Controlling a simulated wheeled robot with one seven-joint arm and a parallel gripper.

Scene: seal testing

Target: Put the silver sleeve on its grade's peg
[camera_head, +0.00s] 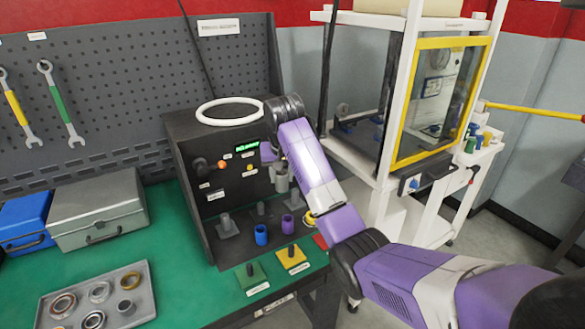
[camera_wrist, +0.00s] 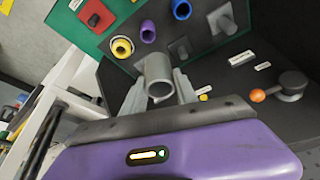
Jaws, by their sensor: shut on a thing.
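My gripper (camera_wrist: 160,88) is shut on the silver sleeve (camera_wrist: 158,70), a short grey tube with its open end toward the wrist camera. In the head view the sleeve (camera_head: 281,181) hangs in front of the dark test panel, above the pegs; my arm partly hides the gripper there. Grey square plates with upright pegs (camera_head: 227,226) stand on the dark base; another peg (camera_wrist: 180,48) shows just beyond the sleeve in the wrist view. Small green (camera_head: 252,277), yellow (camera_head: 291,257) and red (camera_wrist: 95,16) plates with dark pegs lie on the bench. Their labels are too small to read.
Blue (camera_head: 261,235), purple (camera_head: 287,223) and yellow (camera_wrist: 122,47) sleeves stand close by the pegs. An orange-knobbed lever (camera_wrist: 275,90) juts from the panel. A tray (camera_head: 44,310) of rings, a grey case (camera_head: 97,208) and a blue box (camera_head: 22,222) occupy the left bench.

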